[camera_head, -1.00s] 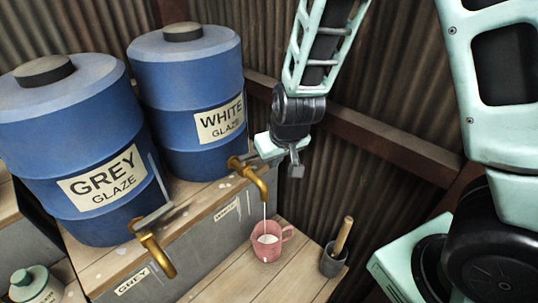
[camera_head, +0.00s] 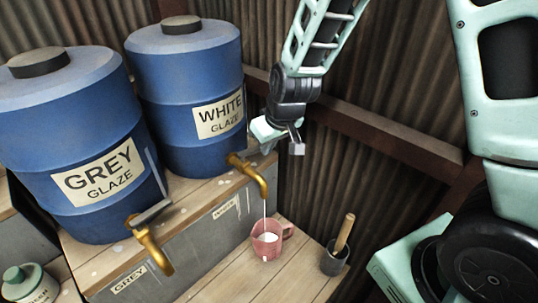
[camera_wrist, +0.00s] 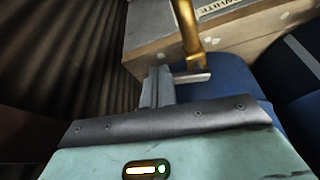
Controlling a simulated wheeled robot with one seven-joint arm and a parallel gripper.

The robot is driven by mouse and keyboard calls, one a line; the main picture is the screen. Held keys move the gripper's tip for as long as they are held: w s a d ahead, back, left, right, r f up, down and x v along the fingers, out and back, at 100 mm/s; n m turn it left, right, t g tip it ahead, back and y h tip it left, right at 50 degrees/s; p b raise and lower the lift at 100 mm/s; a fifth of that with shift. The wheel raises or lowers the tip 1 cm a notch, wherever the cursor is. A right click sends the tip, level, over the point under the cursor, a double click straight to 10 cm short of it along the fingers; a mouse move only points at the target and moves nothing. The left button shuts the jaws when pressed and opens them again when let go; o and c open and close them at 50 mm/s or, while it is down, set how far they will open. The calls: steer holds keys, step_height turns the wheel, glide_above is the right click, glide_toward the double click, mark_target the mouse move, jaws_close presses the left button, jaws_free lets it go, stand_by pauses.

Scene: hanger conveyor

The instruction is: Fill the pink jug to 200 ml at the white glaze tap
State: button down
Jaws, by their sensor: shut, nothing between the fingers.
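The pink jug (camera_head: 265,246) stands upright on the wooden shelf under the brass white glaze tap (camera_head: 255,178). A thin white stream runs from the spout into the jug, and white glaze (camera_head: 270,238) shows inside it. I cannot read any level mark. The tap belongs to the blue WHITE GLAZE barrel (camera_head: 190,95). My gripper (camera_head: 297,149) is shut and empty, above and right of the tap. In the wrist view my fingers (camera_wrist: 157,88) are close beside the tap's grey lever (camera_wrist: 192,77); whether they touch is unclear.
The GREY GLAZE barrel (camera_head: 75,140) with its own brass tap (camera_head: 150,245) stands at left. A grey pot with a wooden-handled tool (camera_head: 336,258) stands right of the jug. A corrugated wall with a beam is behind. A small lidded jar (camera_head: 28,284) is at lower left.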

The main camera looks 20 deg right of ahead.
steer(key=shift+w+d+n+b, duration=0.15)
steer(key=shift+w+n+b, duration=0.05)
steer(key=shift+w+b, duration=0.2)
steer(key=shift+w+d+n+b, duration=0.15)
steer(key=shift+w+n+b, duration=0.1)
steer(key=shift+w, duration=0.25)
steer(key=shift+s, duration=0.1)
